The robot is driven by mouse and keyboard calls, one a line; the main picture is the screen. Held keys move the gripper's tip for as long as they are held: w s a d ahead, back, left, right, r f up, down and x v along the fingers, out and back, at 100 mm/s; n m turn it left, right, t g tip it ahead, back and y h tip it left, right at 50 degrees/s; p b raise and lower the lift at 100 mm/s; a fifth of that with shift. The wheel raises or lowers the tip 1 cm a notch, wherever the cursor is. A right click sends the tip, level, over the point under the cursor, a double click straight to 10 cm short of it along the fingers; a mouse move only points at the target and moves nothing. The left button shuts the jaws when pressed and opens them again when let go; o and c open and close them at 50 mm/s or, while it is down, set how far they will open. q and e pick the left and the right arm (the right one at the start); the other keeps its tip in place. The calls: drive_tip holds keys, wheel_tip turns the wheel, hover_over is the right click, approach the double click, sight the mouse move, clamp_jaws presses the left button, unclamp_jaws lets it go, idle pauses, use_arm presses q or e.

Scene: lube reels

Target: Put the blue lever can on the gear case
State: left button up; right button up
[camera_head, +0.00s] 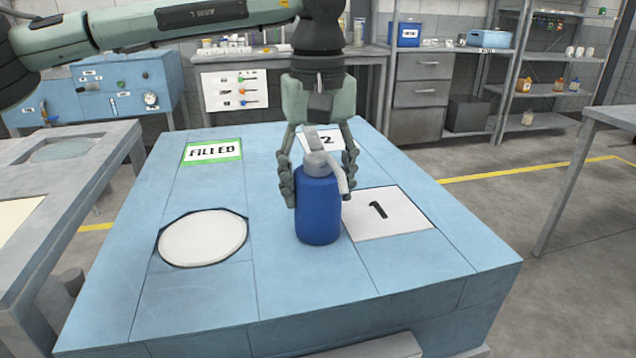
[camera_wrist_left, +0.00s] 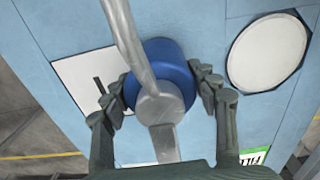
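The blue lever can (camera_head: 318,208) has a grey top and a bent grey lever and spout. It is upright over the blue block-like table, between a white round disc (camera_head: 203,237) and the white plate marked 1 (camera_head: 390,213). My left gripper (camera_head: 318,180) comes down from above, with its fingers against both sides of the can. In the left wrist view the can (camera_wrist_left: 160,62) sits between the fingertips. I cannot tell whether its base touches the surface. Nothing in view is clearly labelled as the gear case. My right gripper is not in view.
The blue table (camera_head: 300,300) also bears a green-edged FILLED label (camera_head: 212,151) and a plate marked 2 (camera_head: 328,140). A grey table (camera_head: 70,190) stands at the left. Benches and shelves (camera_head: 550,90) line the back. The blue table's front is clear.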

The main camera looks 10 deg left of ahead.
use_arm(q)
drive_tip(key=o, duration=0.4)
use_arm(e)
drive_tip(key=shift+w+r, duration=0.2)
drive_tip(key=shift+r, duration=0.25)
use_arm(q)
drive_tip(key=shift+r, duration=0.15)
drive_tip(key=shift+r, duration=0.25)
wheel_tip(320, 180, up, 11)
drive_tip(key=shift+f, duration=0.2)
drive_tip(key=shift+r, duration=0.45)
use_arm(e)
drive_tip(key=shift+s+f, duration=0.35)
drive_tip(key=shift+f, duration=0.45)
use_arm(q)
drive_tip(key=shift+s, duration=0.15)
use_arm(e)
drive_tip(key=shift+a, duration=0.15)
